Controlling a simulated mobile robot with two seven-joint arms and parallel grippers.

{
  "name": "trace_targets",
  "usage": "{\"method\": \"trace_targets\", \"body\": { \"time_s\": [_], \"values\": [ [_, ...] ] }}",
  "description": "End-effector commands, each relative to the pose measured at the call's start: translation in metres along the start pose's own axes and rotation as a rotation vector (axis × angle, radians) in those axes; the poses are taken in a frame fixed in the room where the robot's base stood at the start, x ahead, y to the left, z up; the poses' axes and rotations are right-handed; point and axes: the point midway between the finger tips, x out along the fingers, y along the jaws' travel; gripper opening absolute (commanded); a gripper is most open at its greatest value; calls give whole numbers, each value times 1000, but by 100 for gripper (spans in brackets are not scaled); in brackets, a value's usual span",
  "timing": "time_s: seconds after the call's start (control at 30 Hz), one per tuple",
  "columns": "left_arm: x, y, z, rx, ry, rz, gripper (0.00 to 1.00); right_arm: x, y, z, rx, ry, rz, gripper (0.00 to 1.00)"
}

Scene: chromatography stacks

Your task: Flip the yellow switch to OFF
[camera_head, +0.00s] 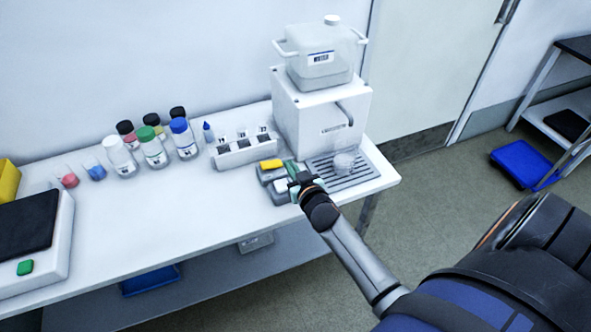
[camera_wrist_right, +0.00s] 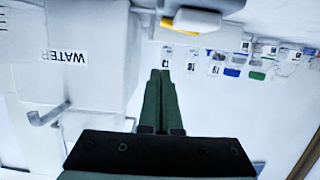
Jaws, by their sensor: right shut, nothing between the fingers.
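The yellow switch (camera_head: 271,164) sits on a small grey switch box (camera_head: 265,176) on the bench, in front of the white vial rack. A pale switch (camera_head: 281,185) is beside it, nearer the bench edge. My right gripper (camera_head: 294,172) is over the right side of the switches, close to them, and hides part of the box. In the right wrist view its dark green fingers (camera_wrist_right: 160,90) are together and hold nothing. There the yellow part (camera_wrist_right: 178,26) shows at the top, apart from the fingertips. I cannot tell the switch's position. My left gripper is out of view.
A white dispenser (camera_head: 300,115) with a water tank (camera_head: 320,68) stands behind. Its drip tray (camera_head: 325,173) with a beaker (camera_head: 344,161) is right of my gripper. Several capped bottles (camera_head: 152,150) and the vial rack (camera_head: 246,153) stand left.

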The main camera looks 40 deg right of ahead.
Motion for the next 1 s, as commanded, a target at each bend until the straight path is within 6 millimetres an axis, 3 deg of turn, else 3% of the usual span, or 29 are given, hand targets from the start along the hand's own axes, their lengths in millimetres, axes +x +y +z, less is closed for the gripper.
{"method": "trace_targets", "body": {
  "time_s": [0.1, 0.3, 0.87, 1.0],
  "values": [
    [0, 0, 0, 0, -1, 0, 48, -16, 1, 0, 1, 0, 0, 0],
    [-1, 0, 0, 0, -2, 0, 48, -27, 1, 0, 1, -1, 1, 0],
    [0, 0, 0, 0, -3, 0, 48, -28, 1, 0, 0, 0, 0, 0],
    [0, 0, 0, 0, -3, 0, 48, -42, -8, 19, -19, -43, -27, 0]
  ]
}}
